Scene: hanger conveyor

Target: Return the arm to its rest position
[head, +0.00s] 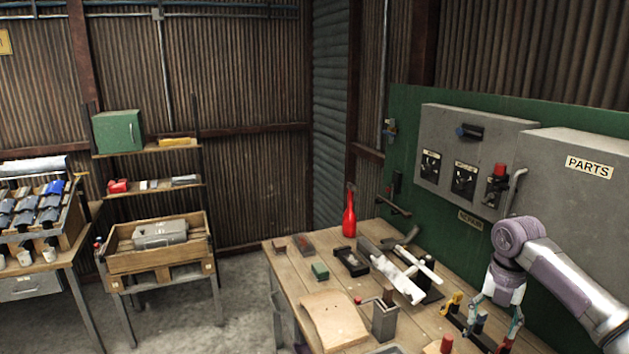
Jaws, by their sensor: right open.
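My right arm (565,270), silver and purple, comes in from the right edge. Its right gripper (496,318) points down over the right front part of the wooden workbench (290,264). Its two fingers are spread apart and I see nothing held between them. Small parts with red and yellow pieces stand on the bench around the fingertips. I cannot tell whether the fingers touch any of them. My left gripper does not show.
A green board (405,150) with a grey control box (470,150) and a PARTS cabinet (580,195) stands close behind my arm.

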